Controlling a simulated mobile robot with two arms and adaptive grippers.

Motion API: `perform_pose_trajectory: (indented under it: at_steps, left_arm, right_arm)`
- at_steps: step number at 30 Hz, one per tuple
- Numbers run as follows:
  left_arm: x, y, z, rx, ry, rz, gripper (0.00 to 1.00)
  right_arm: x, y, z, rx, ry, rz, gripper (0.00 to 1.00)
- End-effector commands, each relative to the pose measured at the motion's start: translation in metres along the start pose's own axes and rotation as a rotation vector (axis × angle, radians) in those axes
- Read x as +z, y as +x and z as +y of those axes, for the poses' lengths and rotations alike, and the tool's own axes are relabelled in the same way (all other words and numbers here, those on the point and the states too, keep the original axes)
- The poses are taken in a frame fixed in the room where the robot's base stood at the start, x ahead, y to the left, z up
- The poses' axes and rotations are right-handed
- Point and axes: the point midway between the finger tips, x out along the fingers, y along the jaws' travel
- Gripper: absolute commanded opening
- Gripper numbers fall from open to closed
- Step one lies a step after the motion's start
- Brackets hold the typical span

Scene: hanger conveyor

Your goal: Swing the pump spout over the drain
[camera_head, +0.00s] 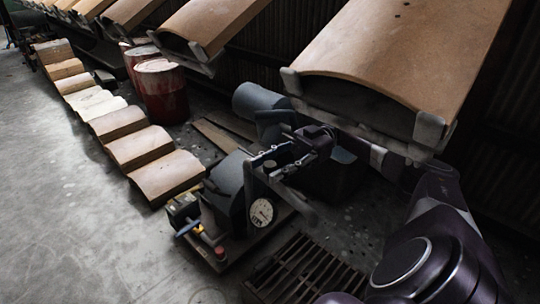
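The pump (228,185) is a dark unit on a low base, with a round white gauge (261,212) on its front. A grey bar that looks like the spout (290,200) runs from the pump's top down to the right, its end short of the drain. The drain (308,268) is a dark slatted grate in the floor, in front and to the right of the pump. My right gripper (270,165) is at the pump's top, beside the upper end of the bar. Its fingers straddle a small round part; contact is unclear. My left gripper is out of view.
A large curved tan panel (400,45) hangs low above my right arm. Red drums (162,90) stand behind the pump. Several curved tiles (166,176) line the floor at left. A battery-like box (184,209) sits at the pump's left. The concrete floor (70,230) at left is clear.

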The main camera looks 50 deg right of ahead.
Motion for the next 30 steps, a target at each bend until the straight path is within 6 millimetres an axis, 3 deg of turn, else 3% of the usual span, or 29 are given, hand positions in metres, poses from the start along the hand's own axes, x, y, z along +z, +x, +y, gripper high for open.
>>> perform_pose_trajectory:
  at_steps: [5,12,18,30]
  left_arm:
    - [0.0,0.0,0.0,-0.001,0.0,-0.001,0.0]
    - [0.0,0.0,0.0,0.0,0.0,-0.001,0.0]
    - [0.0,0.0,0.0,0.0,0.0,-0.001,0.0]
    - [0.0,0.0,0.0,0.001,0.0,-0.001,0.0]
  right_arm:
    - [-0.017,-0.001,0.0,0.001,-0.003,-0.001,0.4]
    - [-0.064,0.0,0.0,0.0,-0.005,-0.001,0.4]
    - [-0.092,0.0,0.0,-0.001,-0.002,0.0,0.4]
    - [-0.1,0.0,0.0,0.0,0.0,0.0,0.38]
